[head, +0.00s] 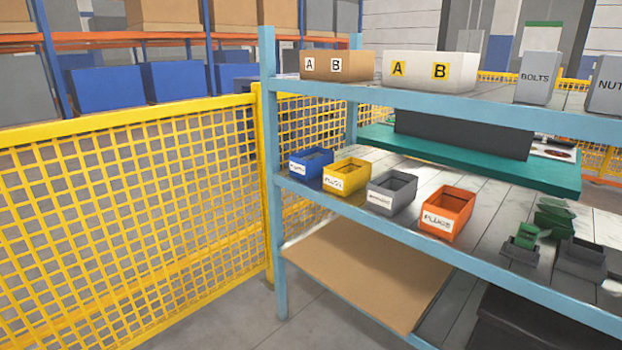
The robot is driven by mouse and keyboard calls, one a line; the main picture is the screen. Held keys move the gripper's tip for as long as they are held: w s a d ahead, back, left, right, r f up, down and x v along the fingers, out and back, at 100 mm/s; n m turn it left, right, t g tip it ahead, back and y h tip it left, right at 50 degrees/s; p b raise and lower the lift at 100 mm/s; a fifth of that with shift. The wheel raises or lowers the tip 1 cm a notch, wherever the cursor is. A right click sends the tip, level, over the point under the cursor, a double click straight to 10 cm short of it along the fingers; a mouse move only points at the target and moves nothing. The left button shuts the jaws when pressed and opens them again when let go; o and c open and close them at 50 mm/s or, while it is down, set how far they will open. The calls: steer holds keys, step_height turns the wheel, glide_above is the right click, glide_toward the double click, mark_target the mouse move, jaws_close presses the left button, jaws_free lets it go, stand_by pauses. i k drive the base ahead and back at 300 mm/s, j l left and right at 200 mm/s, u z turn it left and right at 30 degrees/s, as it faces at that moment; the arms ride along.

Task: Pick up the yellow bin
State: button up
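The yellow bin (347,177) stands upright on the middle shelf of the light blue rack, in the head view. It is small and open-topped, with a white label on its front; the label's text is too small to read surely. It sits second from the left in a row, between a blue bin (311,162) and a grey bin (391,191). An orange bin (448,212) stands farther right. My gripper is not in view.
The rack's left post (270,170) rises left of the bins, beside a yellow mesh fence (130,200). Boxes marked A B (337,66) stand on the top shelf (420,100) above. Green and dark grey parts (555,218) lie farther right on the middle shelf.

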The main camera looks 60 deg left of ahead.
mark_target(345, 177)
steer(key=u, duration=2)
